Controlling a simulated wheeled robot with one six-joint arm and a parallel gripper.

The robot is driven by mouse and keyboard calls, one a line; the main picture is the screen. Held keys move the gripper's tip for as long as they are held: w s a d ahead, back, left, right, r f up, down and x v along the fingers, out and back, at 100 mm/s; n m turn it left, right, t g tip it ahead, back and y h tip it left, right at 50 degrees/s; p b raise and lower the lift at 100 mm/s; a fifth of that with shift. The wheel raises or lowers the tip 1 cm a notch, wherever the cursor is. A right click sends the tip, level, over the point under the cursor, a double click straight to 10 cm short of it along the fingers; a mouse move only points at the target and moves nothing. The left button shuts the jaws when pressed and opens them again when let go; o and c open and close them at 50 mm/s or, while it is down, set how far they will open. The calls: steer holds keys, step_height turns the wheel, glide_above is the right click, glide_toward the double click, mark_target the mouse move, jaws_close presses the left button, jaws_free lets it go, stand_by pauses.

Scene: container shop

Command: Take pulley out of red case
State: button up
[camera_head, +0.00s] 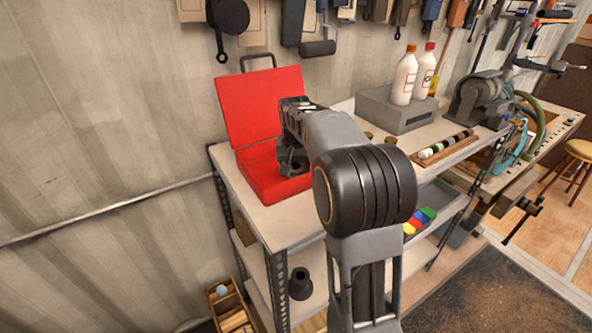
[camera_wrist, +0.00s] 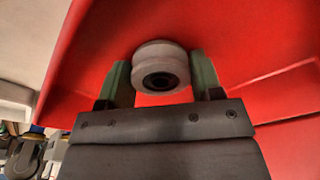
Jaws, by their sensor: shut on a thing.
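The red case (camera_head: 262,183) stands open on the shelf top, its lid (camera_head: 257,106) raised at the back. My gripper (camera_head: 292,168) is at the case's opening, and my arm hides part of the case. In the wrist view the pulley (camera_wrist: 160,67), a pale grey grooved wheel with a dark centre hole, sits between the two greenish fingers of my gripper (camera_wrist: 160,82). The fingers are shut on it. The red case (camera_wrist: 110,25) fills the background there. I cannot tell whether the pulley touches the case.
A grey box (camera_head: 395,110) with two white bottles (camera_head: 404,78) stands right of the case. A wooden tray (camera_head: 445,147) of small round items and a grinder (camera_head: 478,98) are farther right. Tools hang on the wall above. The shelf's front-left corner (camera_head: 285,230) is bare.

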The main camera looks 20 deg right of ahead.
steer(key=shift+c, duration=1.4)
